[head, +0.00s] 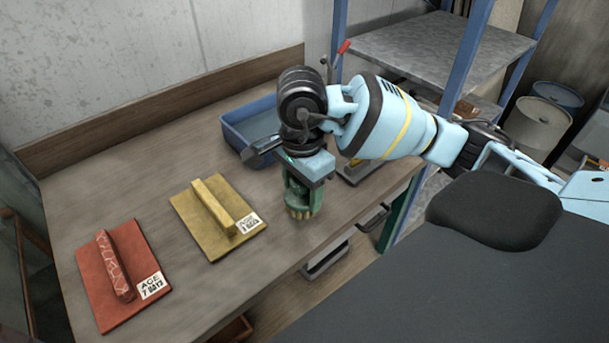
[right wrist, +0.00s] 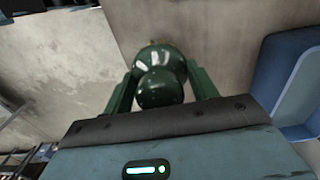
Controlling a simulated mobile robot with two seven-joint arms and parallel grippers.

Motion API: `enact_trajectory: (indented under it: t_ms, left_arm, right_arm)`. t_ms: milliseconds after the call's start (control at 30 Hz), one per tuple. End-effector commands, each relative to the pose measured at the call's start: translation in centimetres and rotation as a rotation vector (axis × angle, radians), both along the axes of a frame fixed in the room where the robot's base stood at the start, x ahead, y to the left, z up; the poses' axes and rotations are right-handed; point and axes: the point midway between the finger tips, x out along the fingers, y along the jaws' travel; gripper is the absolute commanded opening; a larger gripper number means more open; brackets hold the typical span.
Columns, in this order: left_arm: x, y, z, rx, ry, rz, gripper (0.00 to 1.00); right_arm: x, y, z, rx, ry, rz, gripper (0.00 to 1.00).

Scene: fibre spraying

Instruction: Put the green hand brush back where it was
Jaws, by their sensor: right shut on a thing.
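The green hand brush (head: 303,198) is in my right gripper (head: 300,183), over the right part of the wooden bench near its front edge. Its tan bristles point down; I cannot tell whether they touch the bench top. In the right wrist view the rounded dark green brush handle (right wrist: 160,82) sits between the two green fingers of the right gripper (right wrist: 163,90), which is shut on it. My left gripper is not in view.
A blue tray (head: 232,132) stands behind the gripper. A yellow board with a handle (head: 187,207) and a red one (head: 98,292), both labelled, lie left on the bench (head: 150,195). A red-handled tool stands behind my right arm. Bare bench lies between brush and yellow board.

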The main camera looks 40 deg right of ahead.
Motion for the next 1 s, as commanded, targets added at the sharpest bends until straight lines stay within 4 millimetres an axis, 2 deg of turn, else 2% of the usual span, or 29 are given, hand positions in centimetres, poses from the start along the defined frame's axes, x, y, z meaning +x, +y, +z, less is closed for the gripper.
enact_trajectory:
  t_ms: [100,300,700,900,1000]
  left_arm:
    - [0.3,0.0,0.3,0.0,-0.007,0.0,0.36]
    - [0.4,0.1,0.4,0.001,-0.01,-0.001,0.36]
    - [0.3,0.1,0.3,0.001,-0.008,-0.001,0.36]
    - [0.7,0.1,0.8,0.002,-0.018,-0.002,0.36]
    - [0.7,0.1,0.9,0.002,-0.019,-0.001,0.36]
  right_arm:
    - [2.2,-1.7,-0.1,0.0,-0.002,-0.006,0.37]
    - [4.4,-3.4,-0.4,0.001,-0.002,-0.002,0.37]
    - [5.5,-4.4,-0.6,0.0,-0.001,-0.002,0.37]
    - [5.4,-4.4,-3.5,0.0,-0.001,0.0,0.37]
    - [5.4,-4.4,-4.1,0.0,-0.002,0.001,0.37]
